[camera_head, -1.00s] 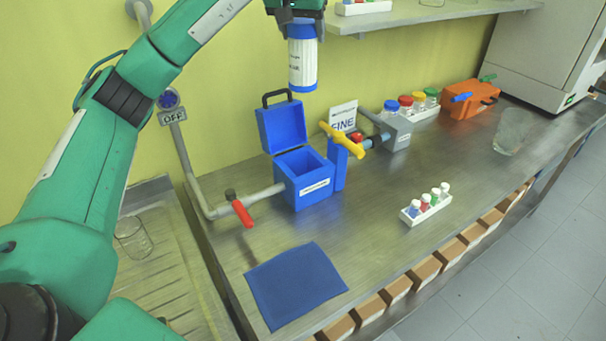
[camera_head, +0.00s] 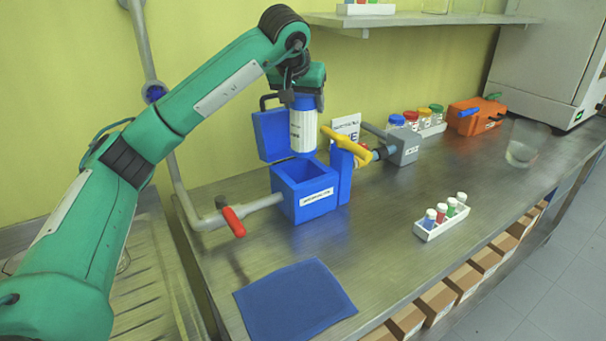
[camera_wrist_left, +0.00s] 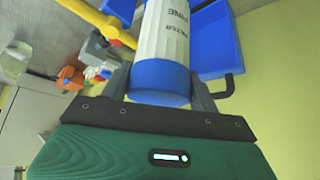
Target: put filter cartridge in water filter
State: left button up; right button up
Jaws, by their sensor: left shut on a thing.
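The filter cartridge (camera_head: 303,128) is a white cylinder with blue ends. My left gripper (camera_head: 303,98) is shut on its upper end and holds it upright above the water filter. The cartridge also shows in the left wrist view (camera_wrist_left: 163,45), between the fingers of my left gripper (camera_wrist_left: 160,88). The water filter (camera_head: 316,206) is a blue open-topped box with its lid (camera_head: 268,134) swung up at the back. The cartridge's lower end is over the box's back right part in the head view; the gap is hard to judge. My right gripper is not in view.
A pipe with a red-handled valve (camera_head: 233,222) joins the box on the left, and a yellow-handled valve (camera_head: 345,147) stands on the right. A blue mat (camera_head: 295,298) lies in front. A small vial rack (camera_head: 442,219) is to the right.

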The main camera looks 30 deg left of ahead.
aim_at(303, 148)
pick_arm(q)
notch_tip(303, 148, down, 12)
notch_tip(303, 148, down, 3)
jog(key=shift+f+p, duration=0.15)
jog(key=shift+p, duration=0.2)
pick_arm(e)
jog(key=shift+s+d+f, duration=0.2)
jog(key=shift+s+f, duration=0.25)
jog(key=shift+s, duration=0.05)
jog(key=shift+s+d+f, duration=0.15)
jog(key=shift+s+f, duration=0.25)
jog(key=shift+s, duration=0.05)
pick_arm(q)
jog(key=shift+f, duration=0.15)
jog(key=o, duration=1.1)
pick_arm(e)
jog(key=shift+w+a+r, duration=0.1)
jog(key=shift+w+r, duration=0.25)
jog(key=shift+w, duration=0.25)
